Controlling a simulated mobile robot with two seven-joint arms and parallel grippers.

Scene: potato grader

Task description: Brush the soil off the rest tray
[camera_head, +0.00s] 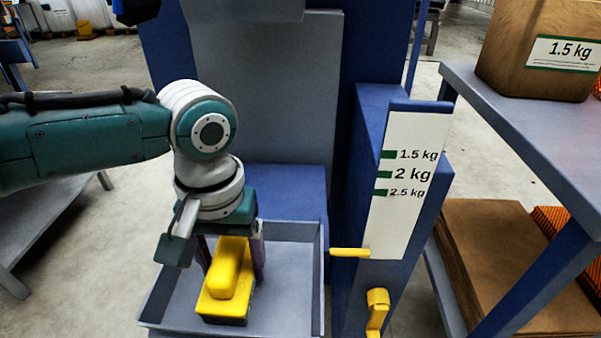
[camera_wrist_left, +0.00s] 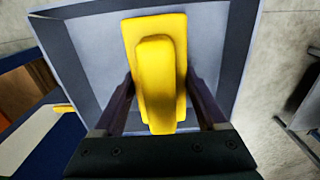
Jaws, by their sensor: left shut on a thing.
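The rest tray (camera_head: 290,291) is a grey, shallow, open box in front of the blue machine. It also shows in the left wrist view (camera_wrist_left: 215,40). A yellow brush (camera_head: 226,279) with a raised grip and a dark underside is over the tray floor. My left gripper (camera_head: 231,262) points down into the tray and is shut on the brush's grip. In the left wrist view the brush (camera_wrist_left: 157,75) sits between the two dark fingers. I cannot tell whether its underside touches the floor. I see no clear soil on the visible tray floor. My right gripper is not in view.
A blue post with a white weight scale (camera_head: 403,190) and a yellow pointer (camera_head: 350,252) stands right of the tray. A yellow handle (camera_head: 377,310) is below it. A grey-blue shelf (camera_head: 510,120) at right bears a brown 1.5 kg bag (camera_head: 510,75); flat brown sheets (camera_head: 500,260) lie below.

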